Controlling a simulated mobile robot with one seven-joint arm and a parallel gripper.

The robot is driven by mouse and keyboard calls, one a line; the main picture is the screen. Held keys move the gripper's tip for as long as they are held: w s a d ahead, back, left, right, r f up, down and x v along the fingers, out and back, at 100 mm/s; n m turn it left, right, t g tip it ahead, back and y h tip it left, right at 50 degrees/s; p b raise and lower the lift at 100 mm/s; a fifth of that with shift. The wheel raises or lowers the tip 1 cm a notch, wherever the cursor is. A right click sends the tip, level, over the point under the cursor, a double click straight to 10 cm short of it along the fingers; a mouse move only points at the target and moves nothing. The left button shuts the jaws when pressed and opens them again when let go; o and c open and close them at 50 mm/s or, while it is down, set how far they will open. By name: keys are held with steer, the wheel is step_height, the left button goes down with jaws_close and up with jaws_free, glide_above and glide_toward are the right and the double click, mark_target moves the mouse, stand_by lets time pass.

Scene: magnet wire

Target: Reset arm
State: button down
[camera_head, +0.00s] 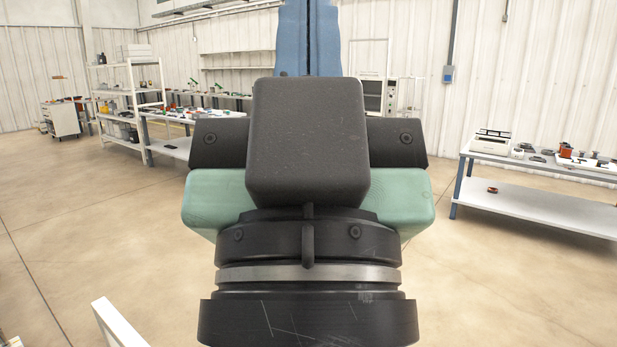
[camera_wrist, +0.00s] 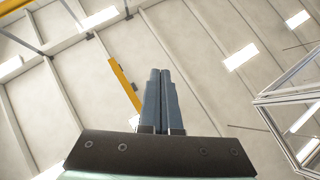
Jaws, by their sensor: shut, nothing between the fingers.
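My gripper (camera_wrist: 160,78) shows in the wrist view with its two grey-blue fingers pressed together and nothing between them. It points up toward the ceiling. In the head view, my wrist and the back of my gripper fill the middle of the picture, and the blue fingers (camera_head: 309,38) rise out of the top edge. The fingertips are out of the head view. My gripper touches nothing that I can see.
A workbench (camera_head: 545,200) with small parts stands at the right. A shelf rack (camera_head: 125,95) and more benches stand at the back left. A white edge (camera_head: 117,322) shows at the bottom left.

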step_height(320, 180, up, 20)
steer(key=p, duration=1.7)
steer(key=c, duration=1.5)
jaws_free()
steer(key=shift+r+p, duration=0.2)
steer(key=shift+p, duration=0.3)
steer(key=shift+o, duration=1.1)
steer(key=o, duration=0.5)
steer(key=shift+s+f, duration=0.1)
